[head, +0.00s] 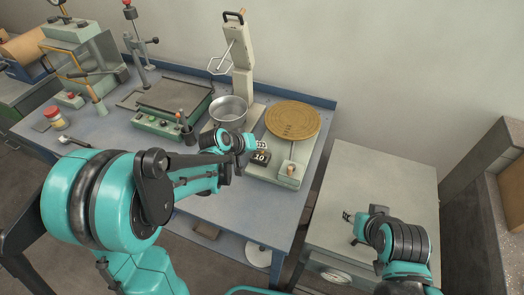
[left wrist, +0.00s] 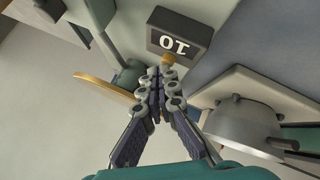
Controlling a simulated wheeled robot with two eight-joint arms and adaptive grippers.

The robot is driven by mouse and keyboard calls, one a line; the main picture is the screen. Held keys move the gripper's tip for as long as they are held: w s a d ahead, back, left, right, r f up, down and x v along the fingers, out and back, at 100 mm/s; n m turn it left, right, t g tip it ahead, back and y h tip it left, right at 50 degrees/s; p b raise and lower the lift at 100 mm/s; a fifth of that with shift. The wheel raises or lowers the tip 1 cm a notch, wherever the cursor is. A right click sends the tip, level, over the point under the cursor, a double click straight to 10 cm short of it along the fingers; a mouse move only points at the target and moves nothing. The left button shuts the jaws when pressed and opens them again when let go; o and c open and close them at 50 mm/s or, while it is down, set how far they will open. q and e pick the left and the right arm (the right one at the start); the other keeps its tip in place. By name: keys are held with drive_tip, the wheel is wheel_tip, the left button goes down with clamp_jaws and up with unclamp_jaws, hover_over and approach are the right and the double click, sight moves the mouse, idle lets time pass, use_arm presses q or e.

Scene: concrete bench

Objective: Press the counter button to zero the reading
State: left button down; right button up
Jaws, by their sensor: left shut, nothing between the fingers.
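The counter (head: 261,158) is a small dark box with a white "10" on its face, on the pale machine base at the bench's right end. In the left wrist view the counter (left wrist: 180,36) reads upside down, with an orange button (left wrist: 168,59) at its near edge. My left gripper (head: 261,144) is shut and empty beside the counter. In the left wrist view its fingertips (left wrist: 165,75) are right by the button; I cannot tell whether they touch. My right gripper (head: 348,216) is over the grey cabinet, away from the counter; its opening is too small to judge.
A round tan disc (head: 293,120) sits behind the counter and a knobbed lever block (head: 291,174) to its right. A metal bowl (head: 229,111) stands behind my left gripper. The grey cabinet top (head: 385,180) is mostly clear.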

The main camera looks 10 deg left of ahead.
use_arm(q)
drive_tip(key=shift+f, duration=0.25)
drive_tip(key=shift+r, duration=0.1)
idle(0.4)
drive_tip(key=shift+r+p, duration=0.55)
drive_tip(key=shift+r, duration=0.25)
wheel_tip(320, 180, up, 5)
drive_tip(key=p, duration=0.4)
idle(0.6)
